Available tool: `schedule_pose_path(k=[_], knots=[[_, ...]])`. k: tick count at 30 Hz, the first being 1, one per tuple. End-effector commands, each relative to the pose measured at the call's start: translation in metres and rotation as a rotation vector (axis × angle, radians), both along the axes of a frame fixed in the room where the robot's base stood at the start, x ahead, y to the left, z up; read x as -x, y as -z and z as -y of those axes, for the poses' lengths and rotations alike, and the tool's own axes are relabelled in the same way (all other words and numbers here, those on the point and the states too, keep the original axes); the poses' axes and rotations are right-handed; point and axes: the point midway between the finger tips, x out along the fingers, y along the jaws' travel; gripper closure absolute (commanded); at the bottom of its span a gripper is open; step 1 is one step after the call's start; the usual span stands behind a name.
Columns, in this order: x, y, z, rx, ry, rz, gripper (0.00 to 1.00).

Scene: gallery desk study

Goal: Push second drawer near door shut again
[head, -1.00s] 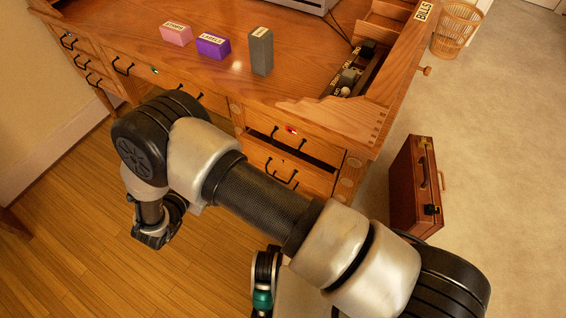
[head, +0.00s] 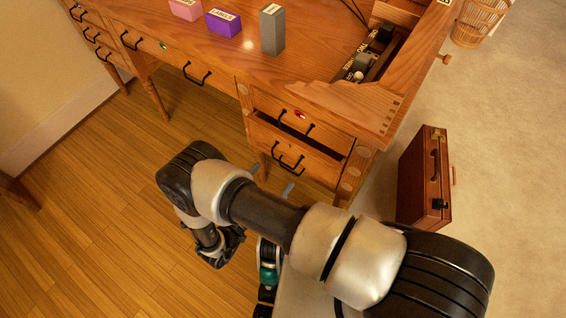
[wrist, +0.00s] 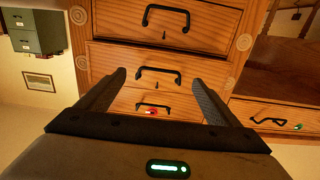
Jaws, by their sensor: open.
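The second drawer (head: 318,165) is in the desk's right pedestal, below the top drawer with a red marker (head: 301,114). It stands partly out, with a dark gap above its front. In the wrist view the second drawer (wrist: 207,66) is across the middle, its black handle facing me; the red-marked drawer (wrist: 185,103) appears below it, so the view looks upside down. In the wrist view my gripper (wrist: 158,80) is open and empty, fingers apart and pointing toward the drawer fronts.
A brown briefcase (head: 423,180) stands on the floor right of the pedestal. A wicker basket (head: 482,22) is behind it. A grey block (head: 272,30) and purple block (head: 223,23) stand on the desk top. Wood floor left of my arm is clear.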

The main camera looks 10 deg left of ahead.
Motion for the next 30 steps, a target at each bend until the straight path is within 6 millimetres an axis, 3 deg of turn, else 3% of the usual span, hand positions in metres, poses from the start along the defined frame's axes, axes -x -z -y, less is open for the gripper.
schedule_pose_path(k=[3,9,15,23,30], knots=[[-0.025,0.000,0.010,-0.001,0.002,0.001,0.14],[-0.054,0.000,0.022,-0.001,0.002,0.001,0.14],[-0.066,0.000,0.027,-0.001,0.000,0.000,0.14],[-0.068,0.000,0.028,-0.001,0.000,0.000,0.14],[-0.067,0.000,0.027,-0.001,-0.001,0.000,0.51]])
